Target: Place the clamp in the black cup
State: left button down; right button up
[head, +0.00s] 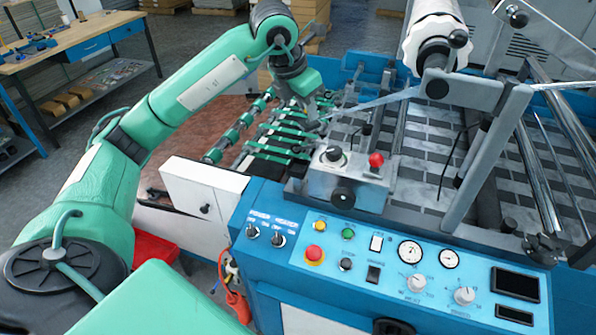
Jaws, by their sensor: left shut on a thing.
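My left arm reaches in from the left, and its gripper (316,118) is over the green-barred end of the laminating machine. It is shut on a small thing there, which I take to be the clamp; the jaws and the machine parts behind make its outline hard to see. I cannot make out a black cup in this view. My right gripper is not in view.
The blue control panel (400,262) and a grey box with a red button (376,160) stand in front. A white roll (437,35) is above the bed. A red tray (155,249) is low at left. A workbench (75,47) stands at the back left.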

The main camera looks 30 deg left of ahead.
pick_arm(q)
jog(key=a+r+n+y, duration=0.3)
jog(key=r+n, duration=0.1)
jog(key=n, duration=0.3)
jog(key=f+p, duration=0.1)
jog(key=f, duration=0.4)
jog(key=f+p, duration=0.1)
jog(key=f, duration=0.4)
jog(key=f+p, duration=0.1)
jog(key=f, duration=0.4)
jog(key=shift+w+f+p, duration=0.2)
jog(key=shift+w+p, duration=0.1)
jog(key=shift+p, duration=0.05)
notch_tip(320, 180, down, 4)
jog(key=shift+r+p, duration=0.15)
jog(key=shift+p, duration=0.5)
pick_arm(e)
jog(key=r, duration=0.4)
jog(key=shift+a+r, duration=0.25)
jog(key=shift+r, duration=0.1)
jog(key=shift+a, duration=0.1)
pick_arm(q)
jog(key=c, duration=1.9)
grip_release()
jog(key=o, duration=0.4)
